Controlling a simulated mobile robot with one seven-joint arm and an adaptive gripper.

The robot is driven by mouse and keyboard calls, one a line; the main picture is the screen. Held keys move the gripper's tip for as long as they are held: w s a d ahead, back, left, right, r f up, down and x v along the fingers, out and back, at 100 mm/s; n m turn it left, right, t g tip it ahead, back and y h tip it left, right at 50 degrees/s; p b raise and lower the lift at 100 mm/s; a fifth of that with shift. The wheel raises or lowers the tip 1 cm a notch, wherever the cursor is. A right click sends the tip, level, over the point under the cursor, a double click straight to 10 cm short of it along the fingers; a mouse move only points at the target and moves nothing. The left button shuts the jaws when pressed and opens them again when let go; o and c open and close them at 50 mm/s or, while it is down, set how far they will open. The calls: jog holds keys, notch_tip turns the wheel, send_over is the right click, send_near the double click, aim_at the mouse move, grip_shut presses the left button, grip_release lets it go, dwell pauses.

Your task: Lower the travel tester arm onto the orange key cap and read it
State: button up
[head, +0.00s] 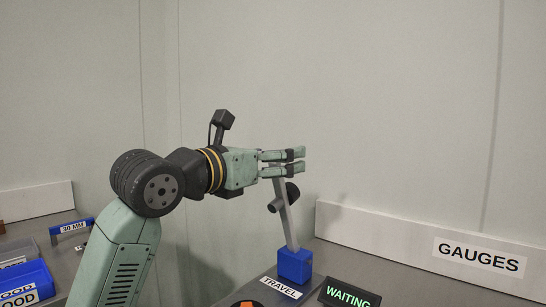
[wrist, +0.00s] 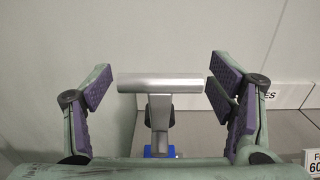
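The travel tester's blue base (head: 295,265) stands on the bench behind the TRAVEL label (head: 281,288). Its grey arm (head: 286,215) rises almost upright, leaning slightly left, with a dark cylinder on its side. In the wrist view its silver crossbar handle (wrist: 160,82) lies level between the fingers. My gripper (head: 299,160) is at the arm's top; in the wrist view it is open (wrist: 161,88), its fingers spread just beyond the handle's two ends. Part of an orange cap in a dark surround (head: 246,304) shows at the head view's bottom edge, mostly cut off.
A dark display (head: 348,295) reads WAITING in green, right of the base. A low white panel (head: 400,243) with a GAUGES sign (head: 479,256) runs along the back. A blue bin (head: 27,284) and a blue 30 MM gauge (head: 72,228) lie at left.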

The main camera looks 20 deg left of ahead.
jog(key=c, duration=1.6)
jog(key=shift+s+f, duration=0.1)
jog(key=shift+c, duration=0.2)
